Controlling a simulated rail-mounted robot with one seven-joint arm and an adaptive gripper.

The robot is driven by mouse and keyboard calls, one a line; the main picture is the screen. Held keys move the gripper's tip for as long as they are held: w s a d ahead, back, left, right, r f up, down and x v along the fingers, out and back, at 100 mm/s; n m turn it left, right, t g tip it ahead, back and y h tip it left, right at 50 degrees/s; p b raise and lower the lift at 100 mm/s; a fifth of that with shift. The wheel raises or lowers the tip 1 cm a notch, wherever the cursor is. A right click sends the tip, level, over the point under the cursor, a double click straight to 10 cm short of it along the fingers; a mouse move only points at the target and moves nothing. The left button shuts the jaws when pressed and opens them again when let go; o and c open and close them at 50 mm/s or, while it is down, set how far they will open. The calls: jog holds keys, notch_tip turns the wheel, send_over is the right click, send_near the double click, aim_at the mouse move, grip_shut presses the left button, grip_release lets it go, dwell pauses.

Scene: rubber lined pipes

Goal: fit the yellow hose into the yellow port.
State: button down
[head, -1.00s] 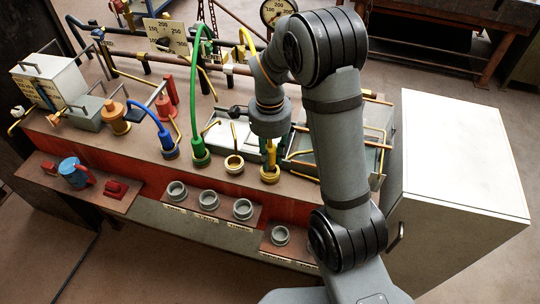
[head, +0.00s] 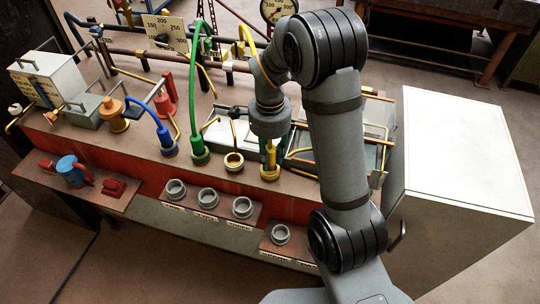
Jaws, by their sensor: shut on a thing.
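The yellow hose (head: 249,42) arches down from the back and passes behind my arm. Its yellow end (head: 270,158) shows below my gripper (head: 269,146), upright at the mouth of the yellow port (head: 270,174). The port is a yellow ring on the front of the bench top. My gripper points straight down and is shut on the hose end. The fingers are mostly hidden by my wrist. The lower tip is within the ring's outline, but I cannot tell how deep it sits.
A blue hose (head: 146,108) and a green hose (head: 194,90) stand in ports to the left. Grey cups (head: 208,198) stand on the lower shelf. A white cabinet (head: 462,150) is at right.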

jog(key=shift+f+b, duration=1.1)
jog(key=shift+b, duration=0.05)
jog(key=c, duration=1.3)
grip_release()
jog(key=shift+c, duration=0.2)
notch_tip(320, 180, up, 12)
jog(key=shift+r, duration=0.1)
